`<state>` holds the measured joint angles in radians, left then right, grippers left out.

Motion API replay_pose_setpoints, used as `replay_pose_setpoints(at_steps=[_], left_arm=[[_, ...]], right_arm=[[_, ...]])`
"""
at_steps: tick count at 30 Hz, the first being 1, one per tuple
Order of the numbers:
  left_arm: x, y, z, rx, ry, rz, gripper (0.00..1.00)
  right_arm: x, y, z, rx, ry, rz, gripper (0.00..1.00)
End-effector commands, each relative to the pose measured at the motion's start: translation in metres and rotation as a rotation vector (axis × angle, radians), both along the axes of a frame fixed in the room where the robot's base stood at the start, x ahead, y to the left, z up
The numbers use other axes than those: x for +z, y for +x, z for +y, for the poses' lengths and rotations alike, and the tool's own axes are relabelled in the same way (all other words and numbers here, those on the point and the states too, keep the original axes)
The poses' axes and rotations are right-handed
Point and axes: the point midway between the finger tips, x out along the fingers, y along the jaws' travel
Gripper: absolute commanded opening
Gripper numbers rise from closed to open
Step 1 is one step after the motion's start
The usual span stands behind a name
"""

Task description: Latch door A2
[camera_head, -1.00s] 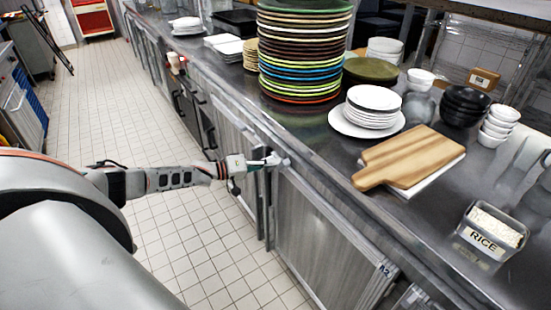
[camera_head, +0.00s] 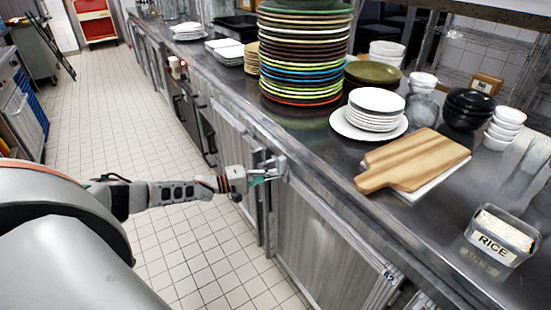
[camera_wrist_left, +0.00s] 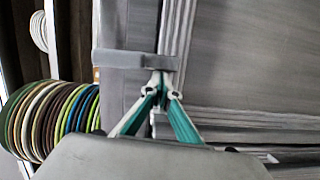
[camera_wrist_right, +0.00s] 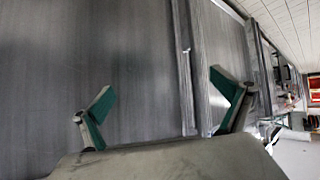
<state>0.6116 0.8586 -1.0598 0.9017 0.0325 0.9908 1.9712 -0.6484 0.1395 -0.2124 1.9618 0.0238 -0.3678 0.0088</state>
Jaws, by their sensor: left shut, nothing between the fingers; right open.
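Door A2 (camera_head: 318,235) is a grey panel under the counter, with its label (camera_head: 389,277) at the near upper corner. It looks about flush with the cabinet front. A grey latch bar (camera_head: 281,164) sits at its far upper corner. In the left wrist view the latch bar (camera_wrist_left: 130,60) lies across the ridged edge beside a panel. My left gripper (camera_head: 268,176) is shut and empty, its tips (camera_wrist_left: 161,83) close to the bar; I cannot tell whether they touch. My right gripper (camera_wrist_right: 163,90) is open and empty before a grey panel, and is not visible in the head view.
The steel counter (camera_head: 320,150) runs above the doors. It bears a tall plate stack (camera_head: 303,55), white plates (camera_head: 375,112), a cutting board (camera_head: 415,160) and a rice container (camera_head: 503,237).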

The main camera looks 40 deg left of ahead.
Motion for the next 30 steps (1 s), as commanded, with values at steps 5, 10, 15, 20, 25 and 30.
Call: replay_pose_setpoints(at_steps=[5, 10, 15, 20, 25, 30], left_arm=[[0.000, 0.000, 0.000, 0.000, 0.001, -0.001, 0.00], [0.000, 0.000, 0.000, 0.001, 0.001, 0.000, 0.00], [-0.001, -0.002, 0.002, 0.001, 0.001, 0.000, 0.00], [-0.001, -0.017, 0.014, 0.002, 0.002, 0.003, 0.00], [-0.001, -0.045, 0.034, 0.001, 0.004, 0.005, 0.00], [0.001, -0.072, 0.053, 0.001, 0.002, 0.003, 0.00]], right_arm=[[0.001, 0.000, 0.000, 0.000, 0.000, -0.001, 1.00], [0.002, 0.001, 0.000, 0.000, 0.000, -0.003, 1.00], [0.001, 0.001, -0.001, 0.000, -0.003, -0.001, 1.00], [0.001, 0.001, -0.001, 0.000, -0.002, -0.002, 1.00], [0.001, 0.001, -0.001, 0.000, -0.002, -0.002, 1.00], [0.001, 0.001, 0.000, 0.000, -0.001, -0.001, 1.00]])
